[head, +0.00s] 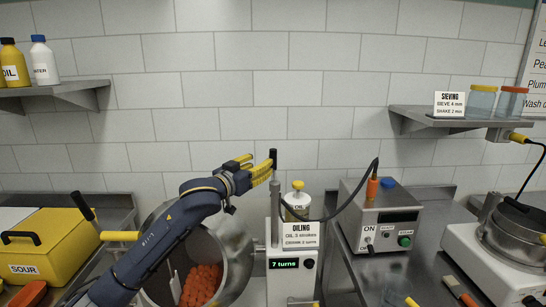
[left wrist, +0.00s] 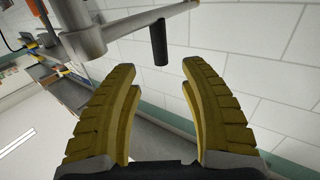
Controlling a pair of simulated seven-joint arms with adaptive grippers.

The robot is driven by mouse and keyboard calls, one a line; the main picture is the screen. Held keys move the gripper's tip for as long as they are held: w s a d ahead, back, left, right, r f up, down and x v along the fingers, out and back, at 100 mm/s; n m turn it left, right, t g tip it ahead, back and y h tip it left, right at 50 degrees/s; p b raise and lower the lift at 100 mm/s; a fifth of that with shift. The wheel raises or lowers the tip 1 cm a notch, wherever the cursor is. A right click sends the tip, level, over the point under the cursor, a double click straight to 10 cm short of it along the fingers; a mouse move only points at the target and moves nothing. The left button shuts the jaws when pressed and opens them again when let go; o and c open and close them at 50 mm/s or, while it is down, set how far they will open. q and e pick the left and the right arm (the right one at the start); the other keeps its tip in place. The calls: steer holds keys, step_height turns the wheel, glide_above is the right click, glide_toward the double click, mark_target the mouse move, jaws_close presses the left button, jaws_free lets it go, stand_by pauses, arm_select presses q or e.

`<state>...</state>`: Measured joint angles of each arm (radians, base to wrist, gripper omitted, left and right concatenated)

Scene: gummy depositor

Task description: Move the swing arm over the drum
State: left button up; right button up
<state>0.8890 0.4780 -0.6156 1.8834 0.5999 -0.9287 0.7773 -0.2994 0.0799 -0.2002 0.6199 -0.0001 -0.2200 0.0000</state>
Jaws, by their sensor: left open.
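The steel drum (head: 238,245) lies tilted with its mouth towards me and orange pieces (head: 200,287) inside. A black upright grip (head: 273,158) stands above the white housing to its right. My left gripper (head: 258,164) is open above the drum, its yellow fingers pointing right at this grip. In the left wrist view, a black grip (left wrist: 159,43) on a metal rod (left wrist: 125,22) shows beyond the open fingertips, apart from them. I cannot tell for sure which part is the swing arm. My left forearm hides part of the drum. My right gripper is not in view.
The white housing's display (head: 288,264) reads "7 turns". An oil bottle (head: 298,202) stands behind the OILING sign (head: 303,236). A cable (head: 348,203) arches from the metal control box (head: 385,220). A yellow SOUR box (head: 48,250) is at left, a sieve unit (head: 515,240) at right.

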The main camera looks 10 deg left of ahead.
mark_target(271, 156)
arm_select(q)
steer(key=x, duration=0.9)
steer(key=shift+c, duration=0.2)
jaws_close()
stand_by(0.3)
